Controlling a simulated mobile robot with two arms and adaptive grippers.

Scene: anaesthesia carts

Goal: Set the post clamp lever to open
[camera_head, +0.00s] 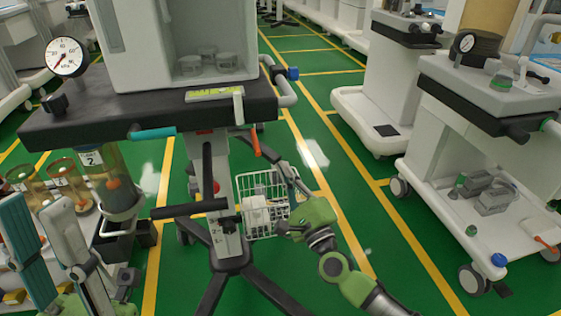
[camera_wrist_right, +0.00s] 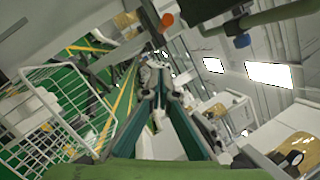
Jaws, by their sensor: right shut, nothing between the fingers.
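A lever with an orange-red end (camera_head: 255,143) sticks out beside the white post (camera_head: 222,190) below the dark cart top. In the right wrist view an orange tip (camera_wrist_right: 167,19) shows on a dark bar near the top edge. I cannot tell from these frames how the lever is set. My right gripper (camera_head: 284,166) is shut and empty, a little right of and below the lever, apart from it. Its teal fingers meet at the tips in the right wrist view (camera_wrist_right: 158,98). My left gripper (camera_head: 40,200) is open and empty at the lower left.
A white wire basket (camera_head: 262,190) hangs on the post's right, close to my right gripper. A gauge (camera_head: 66,57) and canisters (camera_head: 112,180) stand at the left. Another cart (camera_head: 490,85) stands at the right. Green floor lies open between the carts.

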